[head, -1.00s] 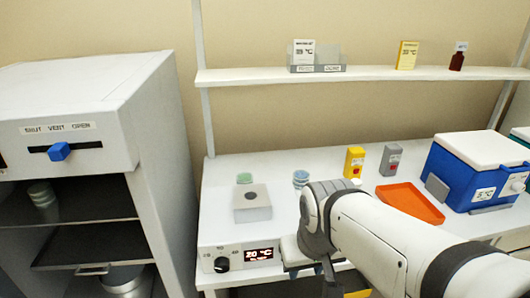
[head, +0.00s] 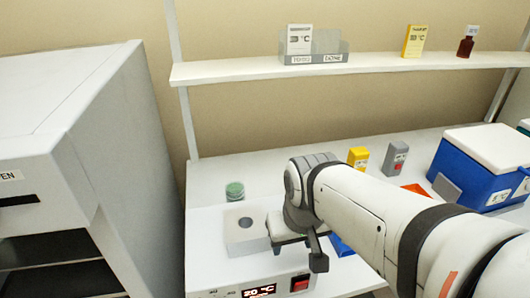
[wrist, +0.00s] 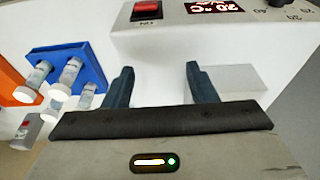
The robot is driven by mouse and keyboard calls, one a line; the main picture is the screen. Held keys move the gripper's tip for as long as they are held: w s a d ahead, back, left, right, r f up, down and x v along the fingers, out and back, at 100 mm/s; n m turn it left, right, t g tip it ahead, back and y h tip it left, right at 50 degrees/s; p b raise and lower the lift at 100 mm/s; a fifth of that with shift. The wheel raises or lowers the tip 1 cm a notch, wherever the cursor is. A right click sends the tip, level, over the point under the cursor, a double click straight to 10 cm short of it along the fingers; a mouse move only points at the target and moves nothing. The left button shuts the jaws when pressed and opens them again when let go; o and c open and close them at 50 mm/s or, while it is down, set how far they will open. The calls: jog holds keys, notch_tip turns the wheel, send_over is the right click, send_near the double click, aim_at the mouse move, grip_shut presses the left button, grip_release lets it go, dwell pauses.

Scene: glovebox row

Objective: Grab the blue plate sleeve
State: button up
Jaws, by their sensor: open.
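The blue plate sleeve cannot be seen now; my arm covers the part of the bench right of the green plate stack (head: 235,190), where a small blue stack stood earlier. It is not in the wrist view either. My gripper (wrist: 160,82) is open and empty, with its two dark fingers apart. In the wrist view they point toward the front of the heater unit. In the head view one dark finger (head: 318,258) hangs below my wrist, in front of the bench.
The heater unit (wrist: 225,35) has a red switch and display. A blue rack (wrist: 88,65) holds several capped tubes beside an orange tray (wrist: 18,75). A yellow box (head: 358,157), grey box (head: 395,157) and blue cooler (head: 465,170) stand right. A shelf (head: 380,65) runs above.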

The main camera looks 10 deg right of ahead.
jog(key=o, duration=0.3)
jog(key=shift+m, duration=0.3)
jog(key=r+p, duration=0.1)
jog(key=w+r+p, duration=0.1)
jog(key=d+r+p, duration=0.1)
jog(key=r, duration=0.1)
jog(key=shift+w+r, duration=0.1)
jog(key=shift+w, duration=0.25)
jog(key=o, duration=0.3)
jog(key=w+d+m, duration=0.1)
jog(key=w, duration=0.2)
jog(key=w+d+m+h+p, duration=0.1)
jog(key=w, duration=0.2)
jog(key=w+d+f+m, duration=0.1)
jog(key=w, duration=0.2)
jog(key=shift+w+d+f+h, duration=0.1)
jog(key=shift+d+h, duration=0.2)
jog(key=shift+d, duration=0.1)
jog(key=shift+w+d+f+m+t+h+p, duration=0.2)
jog(key=shift+w+d+f+m+p, duration=0.9)
jog(key=shift+w+f, duration=1.8)
jog(key=shift+w+d+f+m+h+p, duration=0.25)
jog(key=shift+w+d+f+m+p, duration=0.35)
jog(key=shift+w+d+f, duration=2.1)
jog(key=shift+w+d+f+m+t+h+p, duration=0.2)
jog(key=shift+w+f+m+p, duration=0.6)
jog(key=shift+w+f, duration=2.3)
